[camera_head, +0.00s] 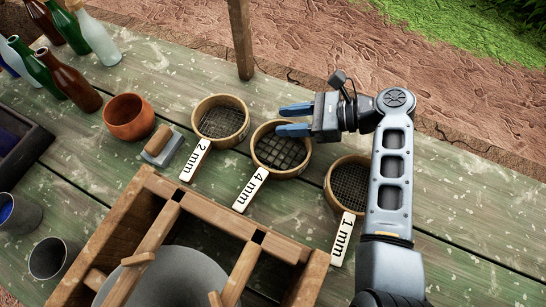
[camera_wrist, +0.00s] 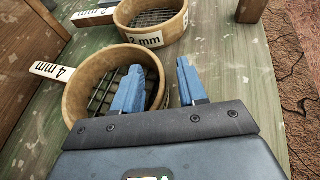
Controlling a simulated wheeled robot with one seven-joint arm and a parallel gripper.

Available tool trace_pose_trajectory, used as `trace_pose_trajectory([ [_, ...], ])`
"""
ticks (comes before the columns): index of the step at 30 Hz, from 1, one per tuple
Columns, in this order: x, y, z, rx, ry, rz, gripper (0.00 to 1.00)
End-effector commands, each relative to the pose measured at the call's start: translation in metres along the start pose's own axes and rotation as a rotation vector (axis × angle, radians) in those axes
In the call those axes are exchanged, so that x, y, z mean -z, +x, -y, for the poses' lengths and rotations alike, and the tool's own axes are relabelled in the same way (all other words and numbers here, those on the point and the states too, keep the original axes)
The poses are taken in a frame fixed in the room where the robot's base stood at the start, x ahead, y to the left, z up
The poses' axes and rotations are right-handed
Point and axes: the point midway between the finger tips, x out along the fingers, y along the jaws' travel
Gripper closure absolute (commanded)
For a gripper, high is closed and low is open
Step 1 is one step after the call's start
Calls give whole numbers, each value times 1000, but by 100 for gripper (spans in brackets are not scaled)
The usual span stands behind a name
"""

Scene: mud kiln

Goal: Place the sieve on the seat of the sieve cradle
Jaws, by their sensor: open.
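Three round wooden sieves with mesh and white handle tags stand on the table: the 2 mm sieve (camera_head: 220,121), the 4 mm sieve (camera_head: 281,151) and the 1 mm sieve (camera_head: 350,187). My gripper (camera_head: 281,119) is open, its blue fingers at the far rim of the 4 mm sieve. In the wrist view, the open fingers (camera_wrist: 160,68) appear on either side of the 4 mm sieve's wall (camera_wrist: 82,98), not shut on it. The 2 mm sieve (camera_wrist: 155,38) is just beyond. The wooden sieve cradle (camera_head: 220,213), a slatted frame over a grey basin, is at the bottom, holding no sieve.
A terracotta pot (camera_head: 129,118) and a wooden-handled scraper (camera_head: 160,147) lie left of the sieves. Several bottles (camera_head: 72,86) stand upper left, metal cups (camera_head: 50,260) lower left. A wooden post (camera_head: 241,38) rises at the table's far edge. The right of the table is clear.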

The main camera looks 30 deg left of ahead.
Motion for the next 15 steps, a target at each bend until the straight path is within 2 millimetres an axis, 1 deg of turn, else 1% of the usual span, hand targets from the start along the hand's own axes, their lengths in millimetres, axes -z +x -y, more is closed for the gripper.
trace_pose_trajectory([
  [8, 0, 3, 0, 2, 0, 0, 58],
  [15, 0, 3, 0, 1, -1, 0, 81],
])
